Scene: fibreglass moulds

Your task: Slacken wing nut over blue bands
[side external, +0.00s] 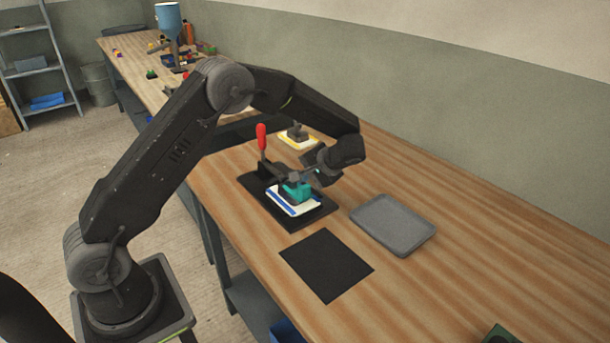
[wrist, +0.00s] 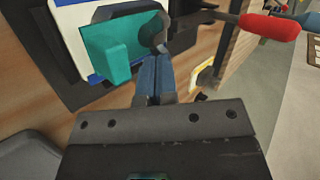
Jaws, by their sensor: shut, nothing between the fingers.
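A white mould with blue bands (side external: 292,205) lies on a black base plate (side external: 304,220) in the side view. A teal part (side external: 298,190) sits on top of it; I cannot tell whether it is the wing nut. In the wrist view the teal part (wrist: 106,50) is large and close, with a dark grey rounded piece beside it. My gripper (side external: 314,173) is above and just right of the teal part in the side view. In the wrist view my gripper (wrist: 153,68) has its fingers together and empty, their tips next to the teal part. Whether they touch it is unclear.
A red-handled toggle clamp (side external: 262,138) stands at the plate's back left; its handle (wrist: 270,26) reaches across the wrist view. A yellow-edged mould (side external: 298,139) lies behind. A grey tray (side external: 393,225) is to the right, a flat black mat (side external: 326,265) in front. The table's right side is mostly clear.

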